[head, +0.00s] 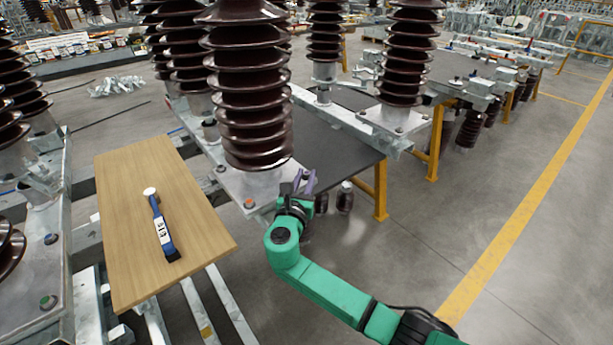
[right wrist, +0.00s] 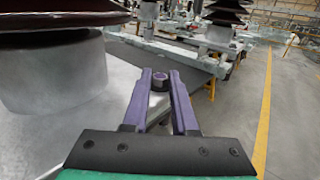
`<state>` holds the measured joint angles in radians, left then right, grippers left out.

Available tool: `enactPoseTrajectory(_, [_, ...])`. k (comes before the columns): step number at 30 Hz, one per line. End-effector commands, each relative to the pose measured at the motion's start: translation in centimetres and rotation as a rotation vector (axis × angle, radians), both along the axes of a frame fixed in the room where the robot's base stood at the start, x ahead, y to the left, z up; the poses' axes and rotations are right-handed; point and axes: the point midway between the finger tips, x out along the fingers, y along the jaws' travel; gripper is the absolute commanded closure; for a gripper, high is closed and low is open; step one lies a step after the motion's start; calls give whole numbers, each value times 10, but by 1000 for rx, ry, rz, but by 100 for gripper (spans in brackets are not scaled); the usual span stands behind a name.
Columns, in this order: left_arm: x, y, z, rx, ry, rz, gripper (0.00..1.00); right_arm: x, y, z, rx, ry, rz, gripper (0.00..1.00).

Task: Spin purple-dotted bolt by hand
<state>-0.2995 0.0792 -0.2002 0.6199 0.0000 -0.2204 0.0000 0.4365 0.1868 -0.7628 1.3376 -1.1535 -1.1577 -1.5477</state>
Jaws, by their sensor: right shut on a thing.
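My right gripper (head: 304,181) reaches in from the lower right on its green arm. Its purple fingers stand at the right corner of the metal base plate under the large brown insulator. In the right wrist view the fingers (right wrist: 160,84) are shut on a bolt (right wrist: 160,78), one finger on each side of its head. The bolt's top looks purplish, but the dot is too small to be sure of. In the head view the fingers hide this bolt. My left gripper is not in view.
An orange-dotted bolt (head: 249,203) sits on the same base plate (head: 232,187). A green-dotted bolt (head: 47,302) is at the lower left. The insulator (head: 248,90) rises close beside the gripper. Open floor lies right.

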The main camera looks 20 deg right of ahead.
Motion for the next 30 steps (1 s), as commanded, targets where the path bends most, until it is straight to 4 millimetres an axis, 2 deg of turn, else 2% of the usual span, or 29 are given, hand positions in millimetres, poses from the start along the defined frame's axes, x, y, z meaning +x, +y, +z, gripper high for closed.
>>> enactPoseTrajectory(19, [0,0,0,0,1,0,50,1,1,0,1,0,-57,100])
enactPoseTrajectory(20, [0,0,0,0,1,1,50,1,1,0,1,0,-57,66])
enactPoseTrajectory(21, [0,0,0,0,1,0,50,1,1,0,1,0,-57,51])
enactPoseTrajectory(22, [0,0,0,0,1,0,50,1,1,0,1,0,-57,44])
enactPoseTrajectory(30, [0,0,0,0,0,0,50,1,1,0,1,0,-57,44])
